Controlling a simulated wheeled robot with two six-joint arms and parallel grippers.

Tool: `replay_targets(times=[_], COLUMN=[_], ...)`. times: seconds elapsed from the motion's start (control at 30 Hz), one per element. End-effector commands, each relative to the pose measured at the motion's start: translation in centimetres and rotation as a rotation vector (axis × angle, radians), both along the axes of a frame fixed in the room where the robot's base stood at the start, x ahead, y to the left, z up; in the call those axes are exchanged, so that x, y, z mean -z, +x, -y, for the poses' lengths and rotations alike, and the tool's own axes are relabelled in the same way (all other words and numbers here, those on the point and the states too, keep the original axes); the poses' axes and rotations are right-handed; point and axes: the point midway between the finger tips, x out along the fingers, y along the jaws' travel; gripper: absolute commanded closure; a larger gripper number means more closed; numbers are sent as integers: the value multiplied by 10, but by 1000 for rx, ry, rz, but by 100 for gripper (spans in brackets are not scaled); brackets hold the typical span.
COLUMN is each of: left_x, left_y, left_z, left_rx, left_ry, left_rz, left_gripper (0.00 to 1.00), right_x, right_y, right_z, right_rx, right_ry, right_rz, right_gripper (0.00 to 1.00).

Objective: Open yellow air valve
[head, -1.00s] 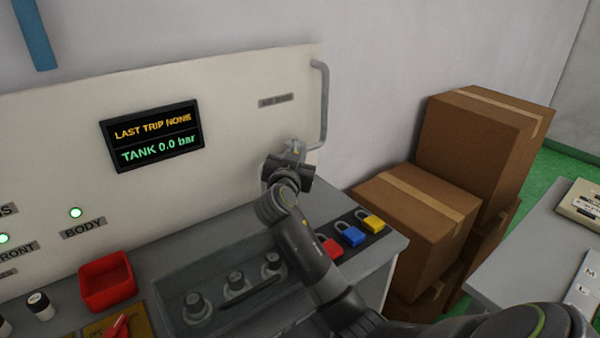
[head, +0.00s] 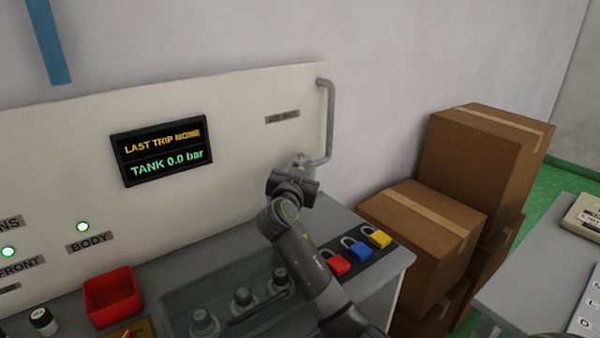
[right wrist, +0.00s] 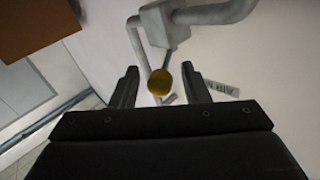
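The yellow air valve shows in the right wrist view as a round yellow knob (right wrist: 160,84) on a thin grey stem, below a grey pipe fitting (right wrist: 165,24). My right gripper (right wrist: 160,69) is open, with one finger on each side of the knob. Gaps show between the knob and both fingers; how deep it sits between them I cannot tell. In the head view my right gripper (head: 300,173) is at the lower end of the grey pipe (head: 328,120) on the panel and hides most of the valve. My left gripper is not in view.
The panel display (head: 163,152) reads TANK 0.0 bar. A red bin (head: 112,296) stands at the left. Cardboard boxes (head: 480,155) are stacked right of the bench.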

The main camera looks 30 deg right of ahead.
Motion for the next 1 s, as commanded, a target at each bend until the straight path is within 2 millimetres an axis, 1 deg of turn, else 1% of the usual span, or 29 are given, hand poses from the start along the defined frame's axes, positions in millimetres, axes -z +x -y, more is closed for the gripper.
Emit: replay_targets(times=[0.13,0.23,0.53,0.7,0.8,1.0], left_x=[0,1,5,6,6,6], left_y=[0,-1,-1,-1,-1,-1], left_z=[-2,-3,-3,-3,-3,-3], left_rx=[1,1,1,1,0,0], left_ry=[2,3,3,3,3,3], left_rz=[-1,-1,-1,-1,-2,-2], left_gripper=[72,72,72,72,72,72], right_x=[-3,-13,-70,-92,-98,-100], right_y=[0,0,1,0,0,0], right_z=[0,0,0,0,0,0], right_rx=[1,1,0,0,-1,0], right_ry=[-2,-2,-2,0,0,-1], right_rz=[2,5,6,3,2,-1], right_gripper=[58,58,58,58,58,58])
